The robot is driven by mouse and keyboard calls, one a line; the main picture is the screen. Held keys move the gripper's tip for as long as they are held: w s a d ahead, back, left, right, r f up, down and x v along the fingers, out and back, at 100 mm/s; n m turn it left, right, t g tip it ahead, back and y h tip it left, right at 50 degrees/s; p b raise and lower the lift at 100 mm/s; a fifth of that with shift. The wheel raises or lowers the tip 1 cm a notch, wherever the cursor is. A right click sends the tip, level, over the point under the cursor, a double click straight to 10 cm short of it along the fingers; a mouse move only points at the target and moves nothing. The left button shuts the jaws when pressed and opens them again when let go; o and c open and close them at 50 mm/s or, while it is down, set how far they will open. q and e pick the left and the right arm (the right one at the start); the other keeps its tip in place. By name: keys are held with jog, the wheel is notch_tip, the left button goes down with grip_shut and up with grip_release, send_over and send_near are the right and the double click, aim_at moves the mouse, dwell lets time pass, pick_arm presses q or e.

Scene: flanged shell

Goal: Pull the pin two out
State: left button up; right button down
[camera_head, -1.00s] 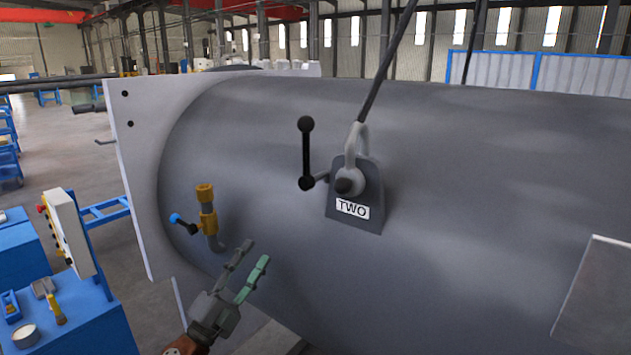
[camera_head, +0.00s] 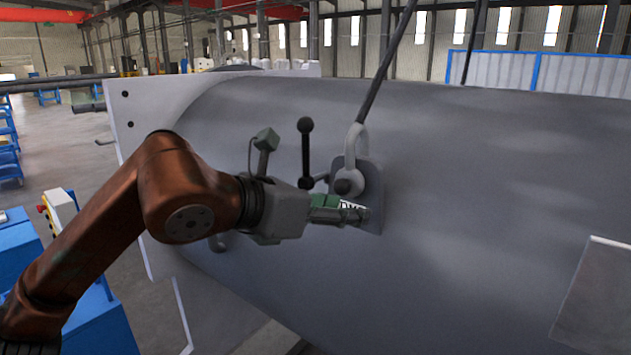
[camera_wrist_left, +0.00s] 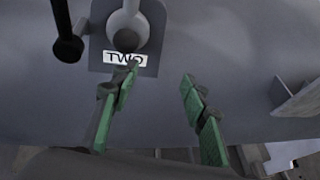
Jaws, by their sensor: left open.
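The pin two shows as a black bar handle with ball ends (camera_head: 305,155), upright beside the shackle (camera_head: 358,155) on the grey lug marked TWO (camera_head: 371,190). The pin's dark round end (camera_head: 343,186) shows in the shackle. My left gripper (camera_head: 315,175) is open and empty in front of the shell; one finger partly covers the TWO label. In the left wrist view the open fingers (camera_wrist_left: 160,73) are below the lug, and the black handle (camera_wrist_left: 67,38) is at upper left, outside the fingers. My right gripper is not in view.
The large grey shell (camera_head: 480,220) fills the middle and right, with a pale flange (camera_head: 128,150) at its left end. A dark sling (camera_head: 388,60) rises from the shackle. A plate (camera_head: 595,300) juts out at lower right. A blue bench (camera_head: 100,325) stands at lower left.

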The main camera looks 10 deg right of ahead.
aim_at(338, 185)
pick_arm(q)
jog(key=a+r+n+t+y, duration=0.1)
jog(key=a+r+t+y, duration=0.1)
jog(key=a+r, duration=0.25)
jog(key=p+x, duration=0.1)
jog(key=x, duration=0.7)
jog(key=shift+w+r+p, duration=0.1)
jog(key=shift+w+p, duration=0.25)
jog(key=shift+w, duration=0.1)
jog(key=shift+c, duration=0.7)
grip_shut()
jog(key=shift+s, duration=0.1)
